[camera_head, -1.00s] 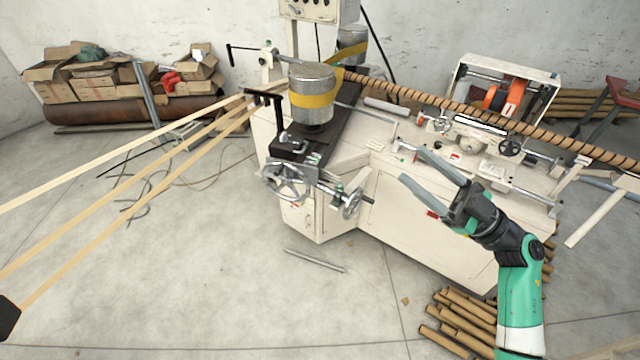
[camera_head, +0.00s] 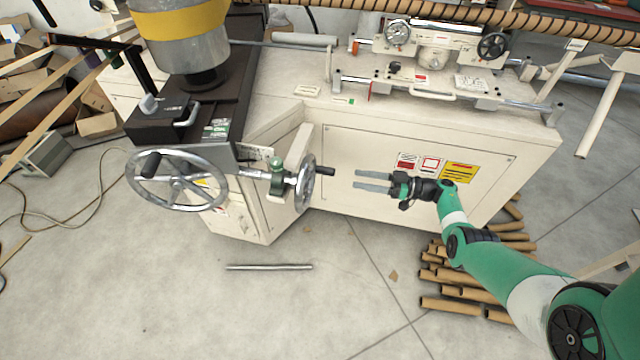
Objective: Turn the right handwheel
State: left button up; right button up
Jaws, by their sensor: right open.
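The right handwheel (camera_head: 305,184) is a chrome wheel seen nearly edge-on at the corner of the cream winder. Its short black handle (camera_head: 325,171) sticks out to the right. A larger spoked handwheel (camera_head: 177,207) with a black knob is to its left. My right gripper (camera_head: 356,179) is to the right of the right handwheel, its two grey fingers pointing left toward the black handle. A gap shows between the fingers, with nothing in it. The fingertips look apart from the handle in the picture; the depth between them is hard to tell. My left gripper is out of view.
The winder's cream front panel (camera_head: 400,135) with warning labels stands behind my gripper. Cardboard tubes (camera_head: 455,303) lie stacked on the floor below my right arm. A metal rod (camera_head: 269,267) lies on otherwise open floor. A metal drum (camera_head: 185,45) stands above the handwheels.

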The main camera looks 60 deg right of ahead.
aim_at(329, 172)
jog(key=b+x, duration=0.1)
jog(key=x, duration=0.2)
jog(key=d+b+x, duration=0.1)
jog(key=x, duration=0.2)
jog(key=f+b+x, duration=0.1)
jog(key=x, duration=0.2)
jog(key=shift+w+d, duration=0.1)
jog(key=shift+w, duration=0.35)
jog(key=shift+w+r, duration=0.1)
jog(key=shift+w, duration=0.5)
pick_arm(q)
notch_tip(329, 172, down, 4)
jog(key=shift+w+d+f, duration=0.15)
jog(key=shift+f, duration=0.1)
pick_arm(e)
grip_shut()
